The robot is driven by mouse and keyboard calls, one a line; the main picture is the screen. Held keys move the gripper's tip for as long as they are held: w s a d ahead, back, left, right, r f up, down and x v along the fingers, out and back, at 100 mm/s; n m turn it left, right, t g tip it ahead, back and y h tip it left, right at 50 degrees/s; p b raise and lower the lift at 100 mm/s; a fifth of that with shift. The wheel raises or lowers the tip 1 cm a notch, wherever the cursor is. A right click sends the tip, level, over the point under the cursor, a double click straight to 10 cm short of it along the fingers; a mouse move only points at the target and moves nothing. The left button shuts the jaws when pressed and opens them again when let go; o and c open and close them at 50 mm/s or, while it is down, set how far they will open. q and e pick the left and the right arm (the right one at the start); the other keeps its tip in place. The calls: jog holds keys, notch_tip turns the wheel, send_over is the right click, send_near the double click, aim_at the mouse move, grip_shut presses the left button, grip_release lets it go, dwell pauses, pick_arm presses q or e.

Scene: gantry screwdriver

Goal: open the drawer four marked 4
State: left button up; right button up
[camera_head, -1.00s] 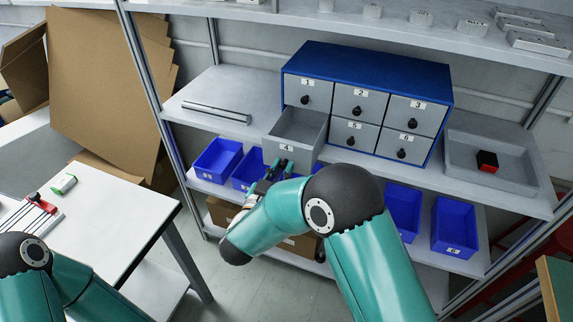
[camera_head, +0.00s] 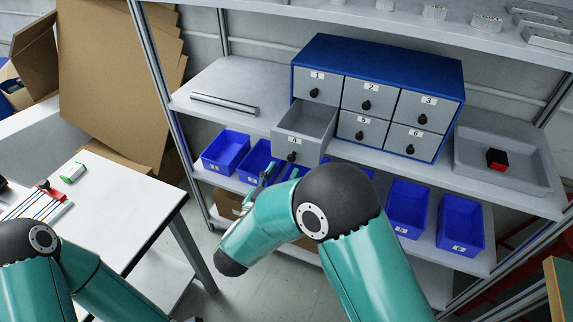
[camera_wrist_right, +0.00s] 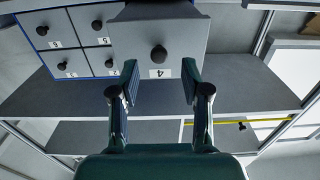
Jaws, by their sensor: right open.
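Drawer four (camera_head: 283,142), grey with a label marked 4, is pulled well out of the lower left of the blue cabinet (camera_head: 388,62). Its inside looks empty.
The other cabinet drawers are closed. Blue bins (camera_head: 225,152) stand on the shelf below, close to my right gripper. A grey tray (camera_head: 500,182) with a red and black block (camera_head: 497,159) is right of the cabinet. A white table (camera_head: 120,215) stands at left.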

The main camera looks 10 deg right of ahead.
jog(key=v, duration=0.3)
dwell(0.5)
jog(key=d+f+m+g+h+p, duration=0.1)
jog(key=d+f+g+h+p, duration=0.15)
jog(key=d, duration=1.05)
jog(key=s+d+f+n+g+y+p, duration=0.1)
jog(key=s+d+f+g+y+p, duration=0.15)
jog(key=f, duration=0.45)
jog(key=s+d+f+n+g+y+p, duration=0.1)
jog(key=d+f+y, duration=0.3)
jog(key=f, duration=0.2)
jog(key=s+a+f+n+g+y, duration=0.1)
jog(key=s+a+f+g+y, duration=0.3)
jog(key=s+a, duration=0.3)
jog(key=s+a+f+n+g+y, duration=0.2)
jog(key=s+a+f+g+y, duration=0.2)
jog(key=s, duration=0.9)
jog(key=a+y, duration=0.2)
jog(key=a, duration=0.1)
jog(key=shift+s+f+n, duration=0.15)
jog(key=shift+f+n, duration=0.15)
